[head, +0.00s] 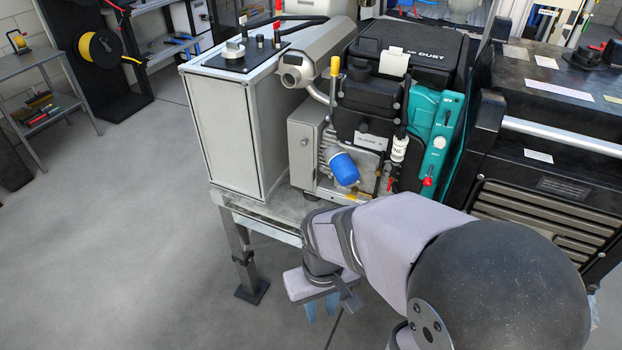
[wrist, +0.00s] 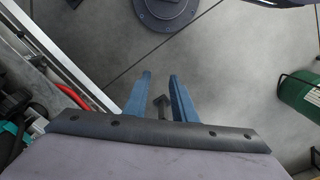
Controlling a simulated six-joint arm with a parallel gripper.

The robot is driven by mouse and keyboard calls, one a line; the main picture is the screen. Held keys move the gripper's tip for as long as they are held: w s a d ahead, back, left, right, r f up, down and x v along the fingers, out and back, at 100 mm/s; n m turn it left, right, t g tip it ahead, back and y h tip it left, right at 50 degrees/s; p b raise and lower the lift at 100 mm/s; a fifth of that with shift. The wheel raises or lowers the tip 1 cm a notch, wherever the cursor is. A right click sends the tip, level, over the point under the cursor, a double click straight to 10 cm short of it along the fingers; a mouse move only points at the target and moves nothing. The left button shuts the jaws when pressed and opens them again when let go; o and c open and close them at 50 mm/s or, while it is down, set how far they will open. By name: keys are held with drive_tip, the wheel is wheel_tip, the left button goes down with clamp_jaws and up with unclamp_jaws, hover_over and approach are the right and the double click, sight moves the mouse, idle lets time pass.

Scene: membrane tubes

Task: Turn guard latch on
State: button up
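A teal panel (head: 432,130) stands on the right side of the machine in the head view, with small white lettering near its top. A small red-tipped lever (head: 427,181) is at its lower end, and a white round part (head: 439,142) sits above it. I cannot tell for certain which part is the guard latch. My gripper (head: 322,308) hangs below the machine's front edge, well apart from the panel, pointing down. In the wrist view its two blue fingers (wrist: 161,76) are apart with bare floor between them, holding nothing.
A blue cylinder (head: 343,167) sticks out of the machine's front. A grey cabinet (head: 225,130) stands left of it on the same metal stand (head: 237,240). A dark slatted unit (head: 540,200) is close on the right. Open floor (head: 120,250) lies left and front.

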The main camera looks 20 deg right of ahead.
drive_tip(key=a+f+g+b, duration=0.1)
drive_tip(key=a+f+b, duration=0.25)
drive_tip(key=f, duration=0.35)
drive_tip(key=a+f+n+g+b, duration=0.1)
drive_tip(key=a+f+b, duration=0.1)
drive_tip(key=f+b, duration=0.45)
drive_tip(key=a+f+g+b, duration=0.1)
drive_tip(key=a+f+b, duration=0.15)
drive_tip(key=f, duration=0.55)
drive_tip(key=w+a+f+m+t+y+b, duration=0.1)
drive_tip(key=w+a+f+m+t, duration=0.2)
drive_tip(key=w, duration=0.7)
drive_tip(key=w+a+f+t+y+b, duration=0.1)
drive_tip(key=w+a+f+t, duration=0.2)
drive_tip(key=w, duration=0.7)
drive_tip(key=w+d+r+m+t+h, duration=0.2)
drive_tip(key=w+d+r+t, duration=0.25)
drive_tip(key=w, duration=0.55)
drive_tip(key=m+t+h, duration=0.5)
drive_tip(key=h, duration=0.8)
approach(312, 174)
drive_tip(key=shift+p+x, duration=0.4)
drive_tip(key=shift+x, duration=3.65)
